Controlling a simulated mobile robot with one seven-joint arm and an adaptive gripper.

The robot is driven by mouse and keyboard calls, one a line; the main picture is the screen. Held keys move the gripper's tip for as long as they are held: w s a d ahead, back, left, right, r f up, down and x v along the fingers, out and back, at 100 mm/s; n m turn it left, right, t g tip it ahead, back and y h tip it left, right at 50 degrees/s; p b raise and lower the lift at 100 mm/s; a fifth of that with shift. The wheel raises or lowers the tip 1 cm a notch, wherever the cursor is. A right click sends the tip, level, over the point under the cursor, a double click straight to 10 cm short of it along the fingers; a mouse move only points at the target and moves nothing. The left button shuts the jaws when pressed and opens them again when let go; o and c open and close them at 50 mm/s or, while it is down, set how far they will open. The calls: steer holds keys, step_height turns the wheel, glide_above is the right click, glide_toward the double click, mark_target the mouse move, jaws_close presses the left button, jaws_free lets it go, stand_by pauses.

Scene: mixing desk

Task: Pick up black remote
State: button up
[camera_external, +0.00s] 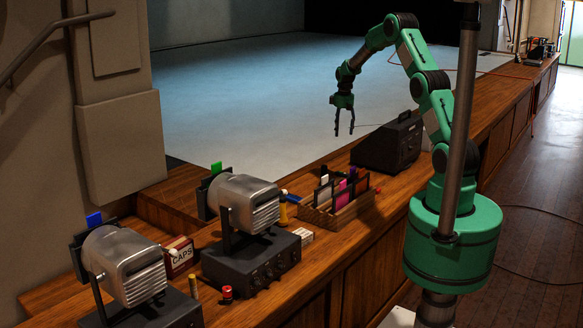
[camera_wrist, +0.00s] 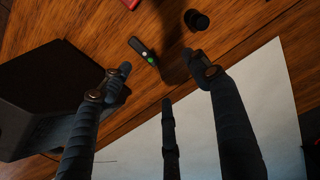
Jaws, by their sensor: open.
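A small dark remote-like object (camera_wrist: 140,46) with a green spot and a pale mark lies on the wooden desk in the wrist view, near the upper middle. I take it for the black remote; I cannot make it out in the external view. My gripper (camera_external: 344,132) hangs fingers down, high above the desk, to the left of the black case. In the wrist view my gripper (camera_wrist: 160,80) shows spread dark fingers with nothing between them. The remote lies beyond the fingertips, apart from them.
A large black case (camera_external: 390,146) stands close by; it fills the left of the wrist view (camera_wrist: 45,95). A small black round object (camera_wrist: 197,20) is right of the remote. A wooden holder (camera_external: 338,211) with colourful items and metal lamps (camera_external: 245,203) stand nearer the external camera.

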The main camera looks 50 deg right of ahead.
steer(key=d+f, duration=0.8)
steer(key=f, duration=0.4)
steer(key=shift+s+d+g+p, duration=0.3)
steer(key=shift+d+p, duration=0.1)
steer(key=shift+f, duration=0.15)
glide_above(345, 175)
steer(key=s+d, duration=0.1)
steer(key=d, duration=0.2)
steer(key=shift+a+f, duration=0.15)
steer(key=shift+f, duration=1.95)
steer(key=shift+a+f, duration=0.1)
steer(key=shift+f, duration=2)
steer(key=shift+f, duration=0.1)
steer(key=shift+w+f, duration=0.15)
steer(key=shift+f, duration=2.4)
